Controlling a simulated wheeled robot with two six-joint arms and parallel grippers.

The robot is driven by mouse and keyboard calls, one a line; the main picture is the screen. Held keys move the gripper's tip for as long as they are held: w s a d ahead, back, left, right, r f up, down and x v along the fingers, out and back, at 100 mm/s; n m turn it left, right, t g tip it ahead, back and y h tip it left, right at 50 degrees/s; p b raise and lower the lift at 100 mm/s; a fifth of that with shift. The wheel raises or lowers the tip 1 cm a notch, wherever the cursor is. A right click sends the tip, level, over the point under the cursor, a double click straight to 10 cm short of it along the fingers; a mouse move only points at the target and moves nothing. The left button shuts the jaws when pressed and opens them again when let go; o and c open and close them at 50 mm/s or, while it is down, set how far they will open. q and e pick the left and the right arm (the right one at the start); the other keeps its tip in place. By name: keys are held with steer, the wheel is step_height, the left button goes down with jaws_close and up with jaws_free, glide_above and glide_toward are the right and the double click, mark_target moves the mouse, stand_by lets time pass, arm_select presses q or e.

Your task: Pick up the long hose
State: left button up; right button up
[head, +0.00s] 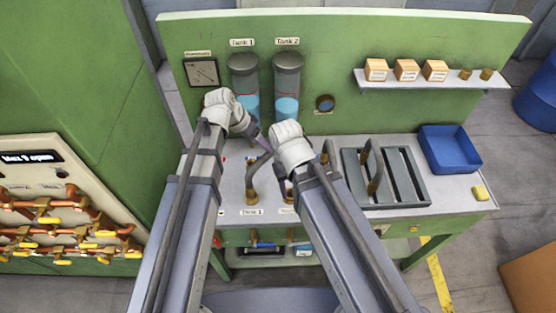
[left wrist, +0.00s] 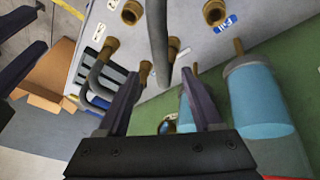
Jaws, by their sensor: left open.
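A grey hose (head: 251,178) rises in an arch from a brass fitting on the bench, and in the left wrist view the hose (left wrist: 157,40) runs down between my finger tips. My left gripper (head: 266,146) is open at the upper part of this hose; the wrist view (left wrist: 160,76) shows its fingers on either side, without clear contact. Another bent grey hose (head: 374,168) stands at the slotted tray, and a third curved piece (head: 328,155) shows beside my right wrist. My right gripper is mostly hidden in the head view; its two dark fingers (left wrist: 20,45) appear apart in the left wrist view.
Tank 1 (head: 244,75) and Tank 2 (head: 287,85) hang on the green panel behind. The slotted grey tray (head: 411,180) and blue bin (head: 450,150) stand at the right. A shelf (head: 430,82) bears small boxes. Brass fittings (left wrist: 214,12) stick out of the bench.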

mark_target(267, 153)
arm_select(q)
steer(key=shift+b+x, duration=1.25)
steer(key=shift+x, duration=0.05)
steer(key=shift+s+a+f, duration=0.1)
steer(key=shift+f, duration=0.05)
steer(key=b+x, duration=0.5)
steer(key=shift+s+a, duration=0.1)
steer(key=shift+c, duration=0.4)
jaws_close()
